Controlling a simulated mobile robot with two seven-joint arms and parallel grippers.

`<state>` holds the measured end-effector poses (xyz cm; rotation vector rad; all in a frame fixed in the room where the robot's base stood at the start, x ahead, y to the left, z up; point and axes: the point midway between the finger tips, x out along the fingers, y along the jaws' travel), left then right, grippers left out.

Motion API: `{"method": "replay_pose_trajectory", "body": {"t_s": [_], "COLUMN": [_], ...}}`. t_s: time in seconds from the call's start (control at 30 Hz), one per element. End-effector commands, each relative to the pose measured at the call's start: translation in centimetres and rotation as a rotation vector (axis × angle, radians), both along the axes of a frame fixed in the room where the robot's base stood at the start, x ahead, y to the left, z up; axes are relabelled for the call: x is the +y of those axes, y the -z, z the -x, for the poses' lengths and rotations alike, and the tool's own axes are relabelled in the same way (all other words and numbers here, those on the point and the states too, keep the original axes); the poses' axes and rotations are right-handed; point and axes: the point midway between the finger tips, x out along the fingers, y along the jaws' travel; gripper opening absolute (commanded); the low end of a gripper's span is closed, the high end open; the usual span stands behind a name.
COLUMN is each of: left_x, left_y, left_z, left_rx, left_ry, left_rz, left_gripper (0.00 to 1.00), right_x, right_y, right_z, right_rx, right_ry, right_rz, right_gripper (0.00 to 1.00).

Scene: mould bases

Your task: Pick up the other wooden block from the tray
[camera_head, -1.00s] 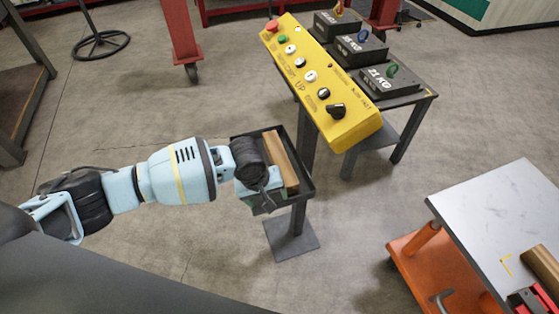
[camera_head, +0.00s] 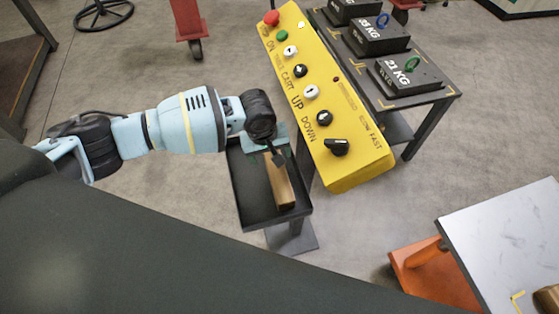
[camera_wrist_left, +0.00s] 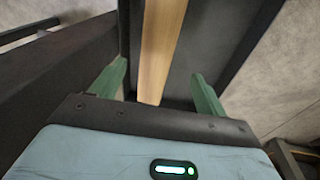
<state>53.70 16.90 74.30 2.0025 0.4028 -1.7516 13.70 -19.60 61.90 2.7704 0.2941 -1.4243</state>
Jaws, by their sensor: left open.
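A long wooden block (camera_head: 281,186) lies in the dark tray (camera_head: 247,204) on a stand. My left gripper (camera_head: 276,150) is over the far part of the tray, at the far end of the block, and partly hides it. In the left wrist view the open green fingers (camera_wrist_left: 158,70) stand on either side of the wooden block (camera_wrist_left: 160,45), with gaps on both sides. No contact shows, and the height of the fingertips over the tray floor is hard to tell. My right gripper is not in view.
A yellow control panel (camera_head: 335,120) stands close to the right of the tray. Behind it is a table with black weights (camera_head: 408,75). A white-topped orange cart (camera_head: 500,240) at the lower right carries another wooden block (camera_head: 547,298). The floor to the left is open.

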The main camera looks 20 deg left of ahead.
Motion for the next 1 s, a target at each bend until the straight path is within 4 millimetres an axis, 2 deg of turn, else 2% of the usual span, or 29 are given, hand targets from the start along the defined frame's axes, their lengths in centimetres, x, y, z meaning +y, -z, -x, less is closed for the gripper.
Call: {"method": "replay_pose_trajectory", "body": {"t_s": [0.3, 0.53, 0.8, 1.0], "left_x": [-0.2, -0.4, -0.9, -1.1], "left_y": [2.4, 3.0, 6.7, 7.7], "left_z": [-0.3, -0.5, -1.1, -1.3], "left_rx": [0.003, 0.001, 0.003, 0.001], "left_ry": [0.000, 0.001, 0.000, 0.000], "left_rz": [-0.001, -0.001, -0.002, 0.000], "left_gripper": [0.75, 0.75, 0.75, 0.75], "right_x": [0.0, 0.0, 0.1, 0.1], "right_y": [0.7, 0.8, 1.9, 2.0], "right_z": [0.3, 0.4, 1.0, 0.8], "right_rx": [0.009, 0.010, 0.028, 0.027], "right_ry": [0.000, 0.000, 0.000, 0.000], "right_rz": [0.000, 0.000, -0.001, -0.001], "right_gripper": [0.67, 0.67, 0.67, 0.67]}}
